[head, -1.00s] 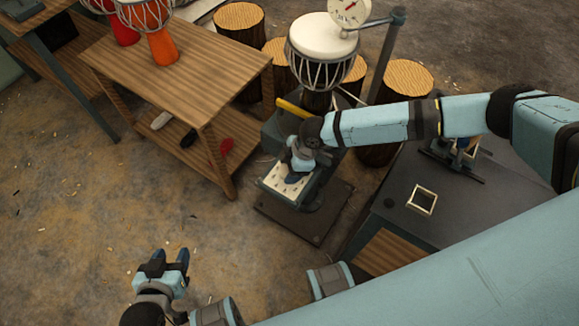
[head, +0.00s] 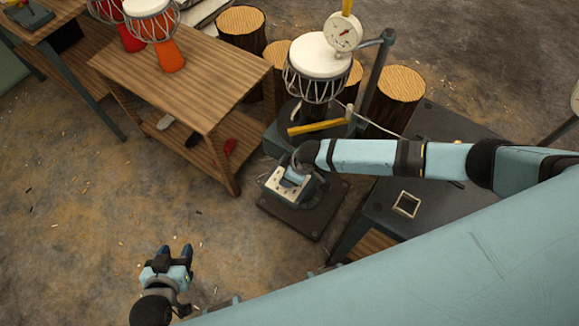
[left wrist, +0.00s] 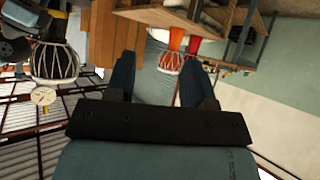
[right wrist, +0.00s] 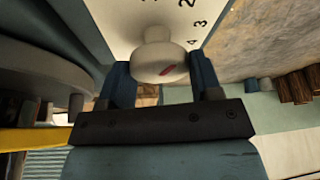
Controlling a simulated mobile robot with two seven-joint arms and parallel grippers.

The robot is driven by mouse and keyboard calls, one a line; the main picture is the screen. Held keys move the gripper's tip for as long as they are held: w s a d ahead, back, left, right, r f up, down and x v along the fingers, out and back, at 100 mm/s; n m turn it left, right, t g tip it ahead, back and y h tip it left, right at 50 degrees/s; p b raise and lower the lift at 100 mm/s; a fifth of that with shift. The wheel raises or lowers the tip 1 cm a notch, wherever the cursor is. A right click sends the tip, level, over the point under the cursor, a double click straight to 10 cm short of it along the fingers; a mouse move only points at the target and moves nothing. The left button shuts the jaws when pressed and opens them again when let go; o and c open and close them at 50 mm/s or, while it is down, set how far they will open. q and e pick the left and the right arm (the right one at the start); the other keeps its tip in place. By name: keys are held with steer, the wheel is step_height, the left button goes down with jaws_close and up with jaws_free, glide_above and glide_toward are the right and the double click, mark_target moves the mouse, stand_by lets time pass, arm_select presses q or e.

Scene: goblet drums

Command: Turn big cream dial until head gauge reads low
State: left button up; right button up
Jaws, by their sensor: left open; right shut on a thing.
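The cream dial (right wrist: 158,62), with a red mark, sits on a white panel (right wrist: 130,18) printed with numbers in the right wrist view. My right gripper (right wrist: 162,85) is shut on the dial, one finger on each side. In the head view my right gripper (head: 298,172) is over the same panel (head: 275,184) and hides the dial. The round white gauge (head: 343,32) with a red needle stands beside the drum head (head: 318,56); its scale is too small to read. My left gripper (head: 174,262) is open and empty, away from the panel.
A yellow bar (head: 320,127) lies between drum and panel. A wooden table (head: 185,65) with orange and red drums stands at left. Log stools (head: 402,88) stand behind. A dark bench (head: 430,210) is at right. The floor at left is mostly clear.

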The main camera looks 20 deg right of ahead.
steer(key=shift+r+m+p, duration=0.15)
steer(key=shift+m+p, duration=0.3)
steer(key=shift+m, duration=0.05)
steer(key=shift+t, duration=0.3)
steer(key=shift+m, duration=0.3)
steer(key=o, duration=0.9)
steer(key=shift+p, duration=0.3)
steer(key=p+v, duration=0.1)
steer(key=v, duration=1.2)
steer(key=shift+r, duration=0.35)
steer(key=shift+s+a, duration=0.1)
